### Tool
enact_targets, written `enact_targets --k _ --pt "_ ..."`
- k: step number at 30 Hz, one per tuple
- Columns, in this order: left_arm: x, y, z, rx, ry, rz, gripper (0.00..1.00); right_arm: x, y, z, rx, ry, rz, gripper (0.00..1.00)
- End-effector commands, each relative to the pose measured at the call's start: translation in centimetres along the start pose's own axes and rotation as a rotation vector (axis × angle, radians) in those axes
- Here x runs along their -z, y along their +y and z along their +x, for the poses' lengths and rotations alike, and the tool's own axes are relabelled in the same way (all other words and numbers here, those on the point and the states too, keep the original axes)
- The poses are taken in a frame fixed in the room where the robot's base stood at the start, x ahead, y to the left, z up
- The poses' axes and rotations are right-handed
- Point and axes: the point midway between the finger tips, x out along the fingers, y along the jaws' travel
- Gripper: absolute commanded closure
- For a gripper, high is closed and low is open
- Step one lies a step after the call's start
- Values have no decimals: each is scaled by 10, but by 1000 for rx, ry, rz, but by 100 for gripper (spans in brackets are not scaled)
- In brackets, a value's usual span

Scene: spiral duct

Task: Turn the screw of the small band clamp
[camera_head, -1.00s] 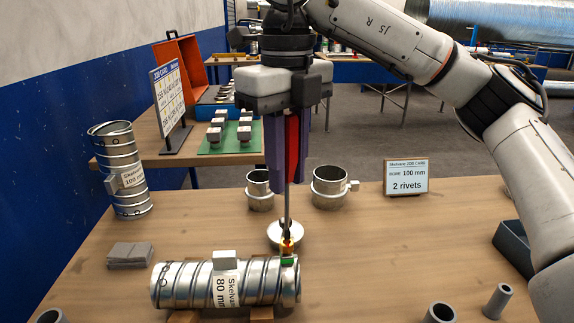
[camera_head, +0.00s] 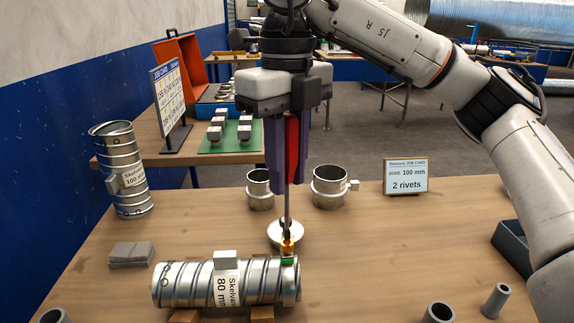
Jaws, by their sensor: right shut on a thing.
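My right gripper (camera_head: 288,185) points down and is shut on a screwdriver with a red handle (camera_head: 292,150). The driver's thin shaft (camera_head: 288,207) stands nearly upright. Its tip meets a small orange and green screw part (camera_head: 288,249) on top of the right end of the silver spiral duct marked 80 mm (camera_head: 190,284). This appears to be the small band clamp's screw; the band is hard to tell from the duct's ridges. Whether the tip is fully seated cannot be told. My left gripper is not in view.
The duct rests on wooden blocks (camera_head: 262,313). Behind the driver are a round pale disc (camera_head: 273,234) and two metal collars (camera_head: 260,197) (camera_head: 329,194). A 100 mm duct (camera_head: 118,160) stands left. Grey tubes (camera_head: 497,301) and a dark bin (camera_head: 512,245) are right. The table's middle right is clear.

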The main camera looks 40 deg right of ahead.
Motion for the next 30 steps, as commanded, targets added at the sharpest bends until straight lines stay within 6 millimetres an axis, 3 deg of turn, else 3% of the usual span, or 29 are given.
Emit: enact_targets --k 30 --pt "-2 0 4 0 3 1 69 0 0 8 0 -1 0 100"
